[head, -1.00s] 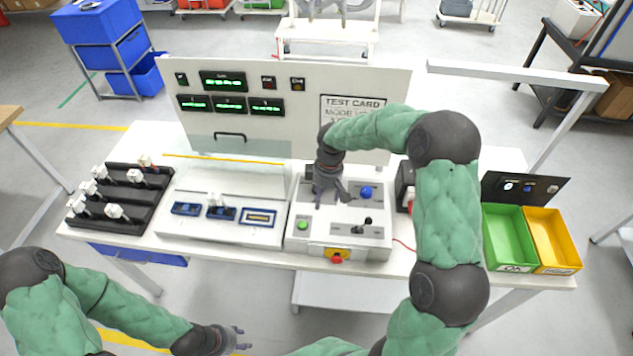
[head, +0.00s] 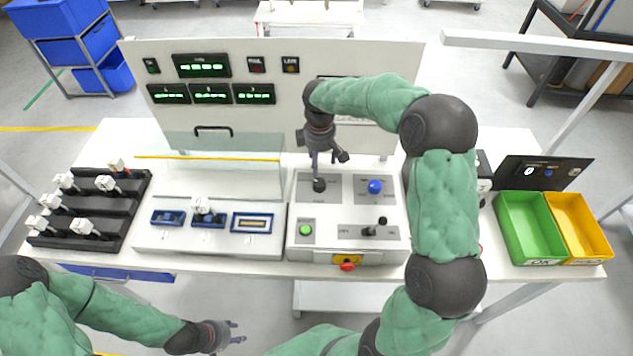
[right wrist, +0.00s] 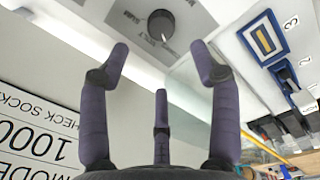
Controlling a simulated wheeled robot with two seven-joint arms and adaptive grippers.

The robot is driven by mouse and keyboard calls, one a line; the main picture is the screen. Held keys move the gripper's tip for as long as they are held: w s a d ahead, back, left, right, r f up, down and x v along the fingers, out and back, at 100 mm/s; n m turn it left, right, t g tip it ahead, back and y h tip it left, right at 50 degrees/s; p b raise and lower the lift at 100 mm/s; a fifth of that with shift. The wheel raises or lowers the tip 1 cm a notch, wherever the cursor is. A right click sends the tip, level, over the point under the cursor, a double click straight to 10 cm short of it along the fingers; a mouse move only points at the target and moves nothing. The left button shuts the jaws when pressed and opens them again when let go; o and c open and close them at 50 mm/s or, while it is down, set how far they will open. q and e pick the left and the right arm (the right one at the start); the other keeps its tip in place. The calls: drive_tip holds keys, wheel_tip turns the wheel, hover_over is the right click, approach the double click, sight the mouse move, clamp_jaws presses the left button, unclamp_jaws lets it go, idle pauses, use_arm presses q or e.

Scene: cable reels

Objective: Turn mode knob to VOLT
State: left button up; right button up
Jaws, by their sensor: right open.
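The mode knob (head: 319,185) is a small dark round knob on the upper left of the grey control panel (head: 300,257). In the right wrist view the knob (right wrist: 161,22) is at the top, beyond the fingertips, with printed labels around it, one reading VOLT. My right gripper (head: 327,160) is just above and behind the knob in the head view. Its fingers (right wrist: 158,62) are spread, with nothing between them, apart from the knob. My left gripper (head: 238,334) hangs empty in front of the bench, fingers apart.
A blue button (head: 375,187), green button (head: 306,230), small black lever (head: 382,222) and red stop button (head: 347,266) share the panel. The upright display board (head: 290,120) stands close behind. Green (head: 530,230) and yellow (head: 580,230) bins are at right.

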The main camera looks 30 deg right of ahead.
sight(320, 183)
wheel_tip(320, 183, down, 11)
drive_tip(key=shift+d+r+b, duration=0.1)
drive_tip(key=shift+d+b, duration=0.05)
drive_tip(key=shift+b, duration=0.3)
drive_tip(key=c, duration=1.1)
